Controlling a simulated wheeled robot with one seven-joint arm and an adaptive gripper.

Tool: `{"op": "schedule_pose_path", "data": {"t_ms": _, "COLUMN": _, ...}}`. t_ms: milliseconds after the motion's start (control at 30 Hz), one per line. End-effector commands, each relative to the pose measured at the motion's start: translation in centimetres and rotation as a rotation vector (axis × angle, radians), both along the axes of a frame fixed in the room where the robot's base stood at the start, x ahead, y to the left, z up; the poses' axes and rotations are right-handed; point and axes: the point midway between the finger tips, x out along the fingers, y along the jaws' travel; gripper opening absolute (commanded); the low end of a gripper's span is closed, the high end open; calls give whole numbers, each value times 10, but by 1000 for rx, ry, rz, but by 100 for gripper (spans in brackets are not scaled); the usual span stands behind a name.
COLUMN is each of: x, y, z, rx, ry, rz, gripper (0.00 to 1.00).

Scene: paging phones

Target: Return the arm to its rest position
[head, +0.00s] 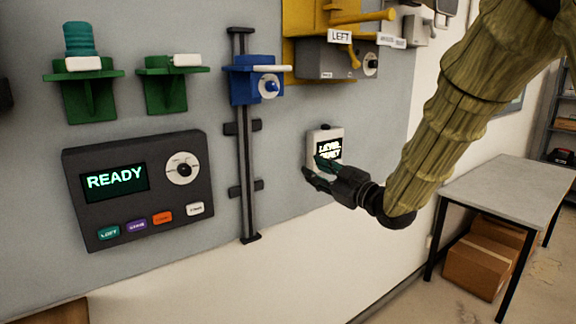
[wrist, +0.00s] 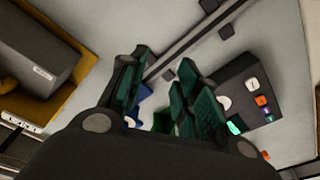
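My arm (head: 440,135), in a tan ribbed sleeve, reaches down from the upper right in the head view. My gripper (head: 314,172) is in front of the lower part of a small white wall unit (head: 312,150) with a lit screen, and hides part of it. I cannot tell whether they touch. In the wrist view my gripper (wrist: 162,68) shows two green-padded fingers apart, with nothing between them.
A dark panel (head: 90,215) reading READY, with a dial and coloured buttons, is on the wall at left. Green brackets (head: 90,90), a vertical rail (head: 245,185) with a blue carriage (head: 240,88), and a yellow fixture (head: 300,22) also project. A table (head: 510,185) stands right.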

Motion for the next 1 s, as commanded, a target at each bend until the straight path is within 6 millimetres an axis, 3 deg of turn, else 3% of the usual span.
{"op": "schedule_pose_path", "data": {"t_ms": 33, "x": 1, "y": -5, "z": -33, "rx": 8, "ry": 61, "rz": -25, "gripper": 32}}
{"op": "schedule_pose_path", "data": {"t_ms": 100, "x": 0, "y": -12, "z": -73, "rx": 18, "ry": 138, "rz": -62, "gripper": 32}}
{"op": "schedule_pose_path", "data": {"t_ms": 267, "x": -11, "y": -28, "z": -163, "rx": 37, "ry": 315, "rz": -146, "gripper": 32}}
{"op": "schedule_pose_path", "data": {"t_ms": 467, "x": -43, "y": -48, "z": -273, "rx": 50, "ry": 535, "rz": -254, "gripper": 32}}
{"op": "schedule_pose_path", "data": {"t_ms": 600, "x": -77, "y": -62, "z": -345, "rx": 51, "ry": 690, "rz": -332, "gripper": 32}}
{"op": "schedule_pose_path", "data": {"t_ms": 767, "x": -127, "y": -78, "z": -421, "rx": 47, "ry": 866, "rz": -423, "gripper": 32}}
{"op": "schedule_pose_path", "data": {"t_ms": 1000, "x": -223, "y": -100, "z": -519, "rx": 24, "ry": 1131, "rz": -564, "gripper": 32}}
